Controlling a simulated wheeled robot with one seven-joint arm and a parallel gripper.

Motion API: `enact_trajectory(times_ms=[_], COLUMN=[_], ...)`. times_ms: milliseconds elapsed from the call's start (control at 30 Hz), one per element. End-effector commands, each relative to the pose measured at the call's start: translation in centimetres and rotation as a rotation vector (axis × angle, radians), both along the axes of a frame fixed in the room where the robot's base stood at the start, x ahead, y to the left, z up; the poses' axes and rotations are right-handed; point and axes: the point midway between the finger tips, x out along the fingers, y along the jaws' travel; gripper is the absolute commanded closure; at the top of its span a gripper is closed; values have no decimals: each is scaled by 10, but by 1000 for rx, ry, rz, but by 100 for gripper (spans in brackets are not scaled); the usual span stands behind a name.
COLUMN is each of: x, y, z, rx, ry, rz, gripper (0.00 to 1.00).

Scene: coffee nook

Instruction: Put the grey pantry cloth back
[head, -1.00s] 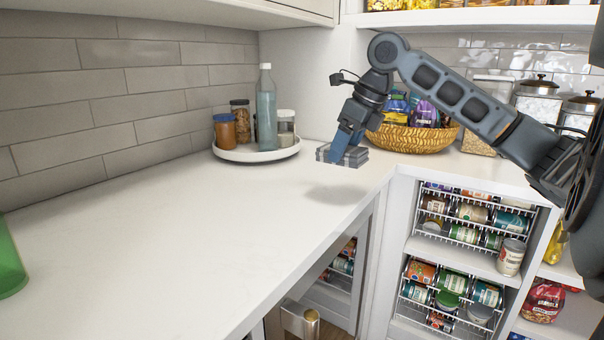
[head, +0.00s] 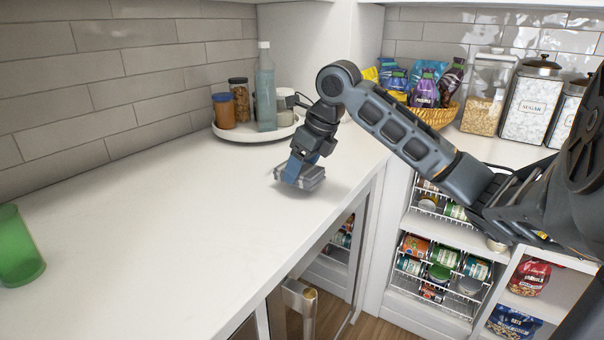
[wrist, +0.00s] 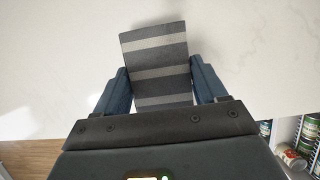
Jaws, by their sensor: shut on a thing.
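The grey pantry cloth (head: 310,180) is a folded pad with light and dark grey stripes. My gripper (head: 297,172) is shut on it, above the white countertop in the head view. In the wrist view the striped cloth (wrist: 157,62) sits between the two blue fingers (wrist: 160,88) and sticks out beyond them. The cloth looks slightly tilted in the head view. I cannot tell exactly how far it is above the counter.
A white round tray (head: 250,134) with a bottle and jars stands at the back. A wicker basket (head: 436,117) and canisters (head: 531,105) stand at the back right. A green cup (head: 18,246) is at the far left. The middle of the white counter (head: 170,225) is clear.

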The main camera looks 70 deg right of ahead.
Motion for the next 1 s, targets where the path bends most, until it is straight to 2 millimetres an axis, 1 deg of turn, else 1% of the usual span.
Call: enact_trajectory(times_ms=[33,100,167,533,567,800,1000], x=[0,-1,0,0,0,0,0], y=[1,0,0,0,0,0,0], z=[-8,-18,-23,-27,-26,-25,-25], rx=[4,3,2,0,0,0,0], ry=[1,1,0,0,0,1,1], rz=[-1,-1,0,1,1,1,1], gripper=[62,62,62,62,26,3,3])
